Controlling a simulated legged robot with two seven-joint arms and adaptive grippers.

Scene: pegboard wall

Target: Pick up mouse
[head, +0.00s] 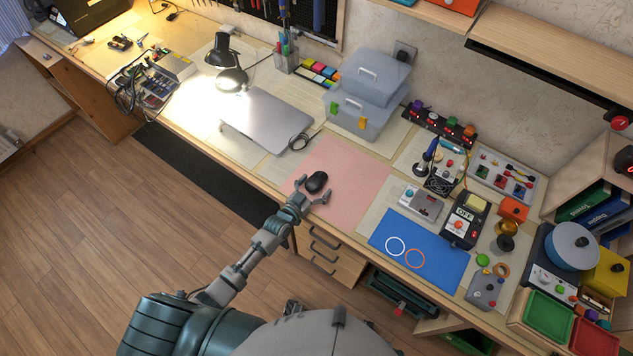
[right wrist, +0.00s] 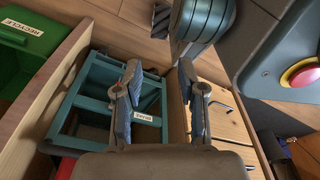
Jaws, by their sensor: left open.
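A black computer mouse (head: 316,182) lies on the pink mat (head: 345,165) on the workbench, in the middle of the head view. My left gripper (head: 314,190) is open at the mouse's near side, with one fingertip to its left and the other to its right. I cannot tell whether the fingers touch it. My right gripper (right wrist: 158,75) shows in the right wrist view with its fingers apart and nothing between them. The mouse is not in that view.
A closed laptop (head: 265,118) and a lamp (head: 228,70) stand left of the mat. Clear storage boxes (head: 365,95) stand behind it. A blue mat (head: 420,250) and several devices are to the right. Below the right gripper is a teal frame (right wrist: 95,95) beside drawers.

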